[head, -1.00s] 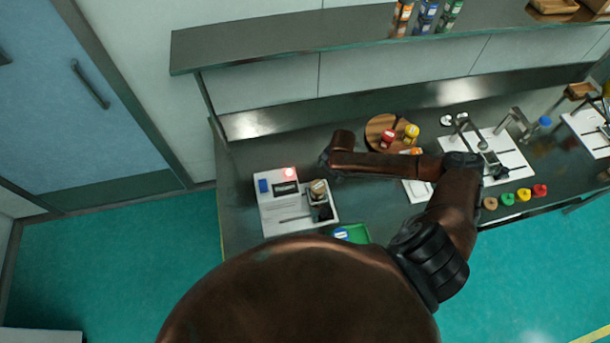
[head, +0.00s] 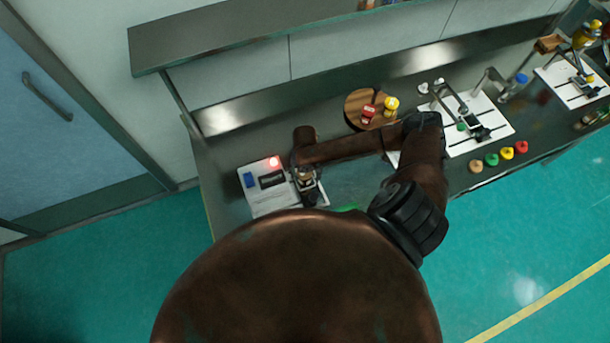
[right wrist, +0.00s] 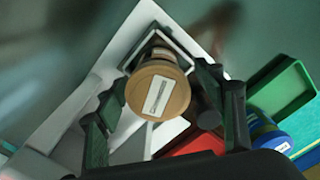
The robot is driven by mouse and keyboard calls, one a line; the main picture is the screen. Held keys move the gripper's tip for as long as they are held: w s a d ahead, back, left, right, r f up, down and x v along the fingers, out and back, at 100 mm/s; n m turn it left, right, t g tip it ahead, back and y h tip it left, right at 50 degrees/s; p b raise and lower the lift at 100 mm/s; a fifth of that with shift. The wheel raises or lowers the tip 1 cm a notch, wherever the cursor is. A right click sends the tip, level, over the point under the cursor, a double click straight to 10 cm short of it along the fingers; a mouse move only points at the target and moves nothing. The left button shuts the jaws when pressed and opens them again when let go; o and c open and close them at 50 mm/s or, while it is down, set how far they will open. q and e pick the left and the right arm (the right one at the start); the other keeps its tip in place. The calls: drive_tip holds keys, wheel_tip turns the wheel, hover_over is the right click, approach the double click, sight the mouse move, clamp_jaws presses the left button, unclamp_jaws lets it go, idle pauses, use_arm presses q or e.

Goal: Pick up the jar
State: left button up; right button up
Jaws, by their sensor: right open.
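The jar with a tan lid and white label (right wrist: 158,93) stands in a square holder on the white sieve machine (head: 272,199). In the right wrist view it sits between the spread fingers of my right gripper (right wrist: 160,108). The gripper is open, with a finger on either side of the jar; I cannot tell whether they touch it. In the head view my right gripper (head: 308,186) is over the right part of the machine and partly hides the jar. My left gripper is not in view.
A blue-lidded jar (right wrist: 268,132) stands by a green tray (right wrist: 282,92). A round wooden board (head: 356,108) with red and yellow jars is behind my right arm. Several coloured lids (head: 507,153) lie near the counter's front edge. A shelf (head: 230,35) runs above the counter.

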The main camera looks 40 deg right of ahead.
drive_tip(key=shift+f, duration=0.15)
drive_tip(key=shift+w, duration=0.15)
drive_tip(key=c, duration=1)
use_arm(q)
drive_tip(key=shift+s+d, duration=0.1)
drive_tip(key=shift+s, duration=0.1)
use_arm(e)
drive_tip(key=c, duration=0.4)
